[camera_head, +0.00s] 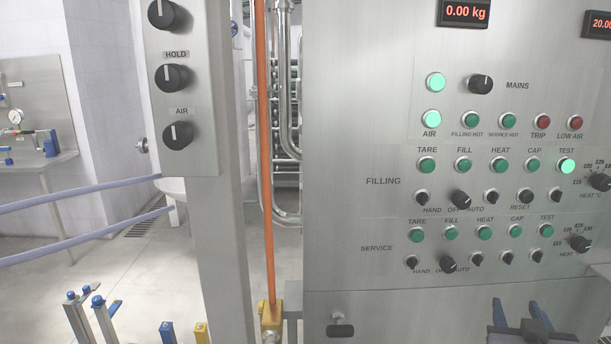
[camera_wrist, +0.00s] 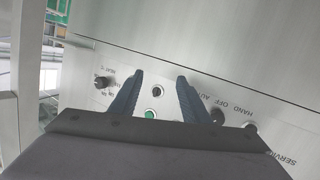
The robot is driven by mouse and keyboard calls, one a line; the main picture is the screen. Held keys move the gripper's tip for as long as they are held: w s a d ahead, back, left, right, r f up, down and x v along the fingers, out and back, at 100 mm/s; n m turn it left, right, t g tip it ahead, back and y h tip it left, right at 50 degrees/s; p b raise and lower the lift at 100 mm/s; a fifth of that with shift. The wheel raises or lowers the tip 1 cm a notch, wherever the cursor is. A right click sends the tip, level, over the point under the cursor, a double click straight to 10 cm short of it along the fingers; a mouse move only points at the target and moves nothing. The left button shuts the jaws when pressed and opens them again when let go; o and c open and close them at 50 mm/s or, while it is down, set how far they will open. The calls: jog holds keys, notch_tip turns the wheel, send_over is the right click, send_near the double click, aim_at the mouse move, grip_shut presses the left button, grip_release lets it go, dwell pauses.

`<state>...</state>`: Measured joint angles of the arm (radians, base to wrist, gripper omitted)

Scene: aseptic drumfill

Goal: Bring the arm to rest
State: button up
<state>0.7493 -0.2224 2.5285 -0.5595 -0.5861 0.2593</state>
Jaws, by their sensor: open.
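My gripper (camera_head: 521,310) shows at the bottom right of the head view, its two blue fingers raised in front of the lower part of the steel control panel (camera_head: 420,305). In the wrist view my gripper (camera_wrist: 160,78) is open, with its fingers spread and nothing between them. Behind the gap there I see part of the panel face with a small dark knob (camera_wrist: 158,90) and a green button (camera_wrist: 150,114). I cannot tell how far the fingertips are from the panel.
The panel carries several buttons and knobs; AIR (camera_head: 432,119) and filling TEST (camera_head: 567,166) are lit. A display (camera_head: 466,12) reads 0.00 kg. A steel post (camera_head: 225,240) with three knobs and an orange pole (camera_head: 263,150) stand left. Blue-topped posts (camera_head: 99,305) are at lower left.

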jog(key=s+d+f+m+g, duration=0.2)
jog(key=s+f+g, duration=0.55)
jog(key=f, duration=0.45)
jog(key=s+a+f+g+y, duration=0.35)
jog(key=s+a+f, duration=0.25)
jog(key=s, duration=0.2)
jog(key=a+r+n+g+y+p, duration=0.2)
jog(key=a+n+p, duration=0.3)
jog(key=a, duration=1.6)
jog(key=shift+s+a+g+y+p, duration=0.15)
jog(key=shift+s+g+y+p, duration=0.1)
jog(key=shift+g+y+p, duration=0.45)
